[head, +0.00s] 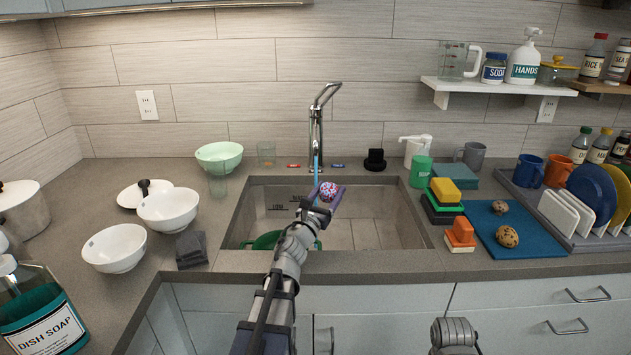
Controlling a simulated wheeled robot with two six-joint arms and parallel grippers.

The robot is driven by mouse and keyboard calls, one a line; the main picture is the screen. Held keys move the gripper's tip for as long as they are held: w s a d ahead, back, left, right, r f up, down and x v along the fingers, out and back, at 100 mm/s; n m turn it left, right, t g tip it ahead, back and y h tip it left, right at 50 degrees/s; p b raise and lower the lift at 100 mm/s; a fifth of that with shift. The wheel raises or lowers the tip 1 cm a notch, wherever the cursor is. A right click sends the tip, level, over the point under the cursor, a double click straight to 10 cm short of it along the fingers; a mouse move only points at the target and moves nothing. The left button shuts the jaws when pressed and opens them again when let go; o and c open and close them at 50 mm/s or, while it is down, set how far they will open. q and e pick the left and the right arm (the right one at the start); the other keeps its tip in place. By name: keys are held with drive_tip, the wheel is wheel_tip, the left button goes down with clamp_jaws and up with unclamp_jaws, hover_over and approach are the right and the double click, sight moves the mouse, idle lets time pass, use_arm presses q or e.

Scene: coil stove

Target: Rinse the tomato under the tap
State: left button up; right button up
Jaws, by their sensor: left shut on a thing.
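The tap (316,128) stands behind the sink (382,234), and a thin blue stream of water (316,166) runs down from it. A small round thing with a speckled pink, white and blue surface (328,190) is at the stream's lower end; it is the only thing there that can be the tomato. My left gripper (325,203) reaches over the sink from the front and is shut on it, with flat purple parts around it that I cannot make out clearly. The fingertips are mostly hidden. Part of my right arm shows at the bottom; its gripper is out of view.
A green thing (265,240) lies in the sink, partly behind my arm.

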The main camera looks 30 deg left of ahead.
use_arm(q)
drive_tip(key=shift+r, duration=0.1)
drive_tip(key=s+d+r+p, duration=0.3)
drive_tip(key=p, duration=0.1)
drive_tip(key=shift+s+d+r, duration=0.3)
drive_tip(key=shift+r, duration=0.1)
idle(0.3)
drive_tip(key=shift+r, duration=0.15)
wheel_tip(320, 180, up, 10)
drive_tip(key=r+p, duration=0.1)
drive_tip(key=p, duration=1)
hover_over(337, 188)
drive_tip(key=s+d, duration=0.1)
drive_tip(key=s, duration=0.3)
drive_tip(key=shift+d+f, duration=0.2)
drive_tip(key=shift+f, duration=0.05)
